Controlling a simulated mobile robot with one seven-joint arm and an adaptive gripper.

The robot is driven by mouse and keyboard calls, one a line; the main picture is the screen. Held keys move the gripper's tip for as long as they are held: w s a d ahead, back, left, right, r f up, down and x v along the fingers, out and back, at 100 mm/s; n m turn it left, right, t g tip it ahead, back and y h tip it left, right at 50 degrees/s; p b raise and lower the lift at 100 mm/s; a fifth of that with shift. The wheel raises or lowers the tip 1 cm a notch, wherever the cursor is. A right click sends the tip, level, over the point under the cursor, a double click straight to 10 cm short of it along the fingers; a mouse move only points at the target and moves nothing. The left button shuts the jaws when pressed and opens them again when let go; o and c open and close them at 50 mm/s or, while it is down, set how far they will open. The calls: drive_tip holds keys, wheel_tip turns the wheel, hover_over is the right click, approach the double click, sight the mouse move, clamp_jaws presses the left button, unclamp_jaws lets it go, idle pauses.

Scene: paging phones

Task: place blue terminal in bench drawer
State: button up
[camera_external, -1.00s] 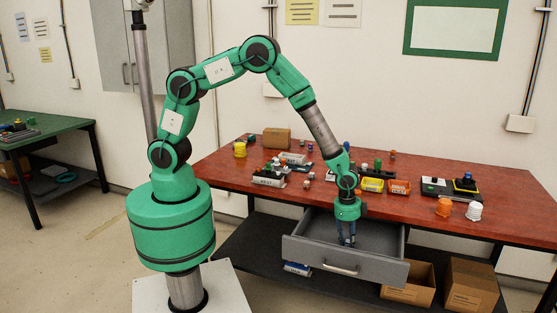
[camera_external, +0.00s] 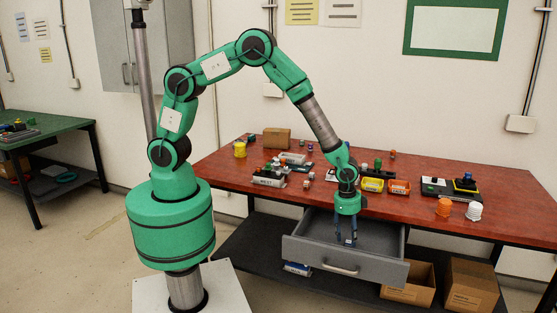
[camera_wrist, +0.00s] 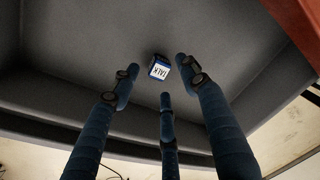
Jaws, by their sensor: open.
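The blue terminal (camera_wrist: 159,67), a small block with a white label reading "TALK", lies on the floor of the bench drawer in the wrist view. The drawer (camera_external: 345,262) is grey and pulled out from under the red bench. My gripper (camera_external: 346,242) points down into the drawer, with its fingers above the drawer floor. In the wrist view my gripper's (camera_wrist: 155,85) blue fingers are spread and empty, apart from the terminal.
The red bench top (camera_external: 480,235) carries several small parts, a yellow bin (camera_external: 372,185) and an orange bin (camera_external: 398,187). Cardboard boxes (camera_external: 470,285) stand on the dark shelf below, right of the drawer. The drawer walls stand close around my gripper.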

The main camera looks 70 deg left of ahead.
wheel_tip(320, 180, up, 9)
drive_tip(key=s+p, duration=0.1)
drive_tip(key=p, duration=0.1)
drive_tip(key=shift+a+r, duration=0.15)
drive_tip(key=shift+a, duration=0.1)
idle(0.5)
drive_tip(key=s+a+r+n+t, duration=0.1)
drive_tip(key=s+a+r+n, duration=0.2)
drive_tip(key=a+r, duration=0.85)
drive_tip(key=s+a+r+n+t, duration=0.1)
drive_tip(key=s+a+r+n, duration=0.15)
drive_tip(key=a+r, duration=0.9)
drive_tip(key=s+a+r+n, duration=0.2)
drive_tip(key=s+a+r, duration=0.2)
drive_tip(key=s, duration=0.3)
drive_tip(key=s+a+r+n+t, duration=0.1)
drive_tip(key=s+a+r+n, duration=0.1)
drive_tip(key=s+a+r, duration=0.2)
drive_tip(key=s+a+r+n+t, duration=0.1)
drive_tip(key=s+a+r+n, duration=0.2)
drive_tip(key=s+r, duration=0.4)
drive_tip(key=s+a, duration=0.1)
drive_tip(key=s, duration=0.4)
drive_tip(key=shift+s+a+r+y, duration=0.2)
drive_tip(key=shift+a+y, duration=0.1)
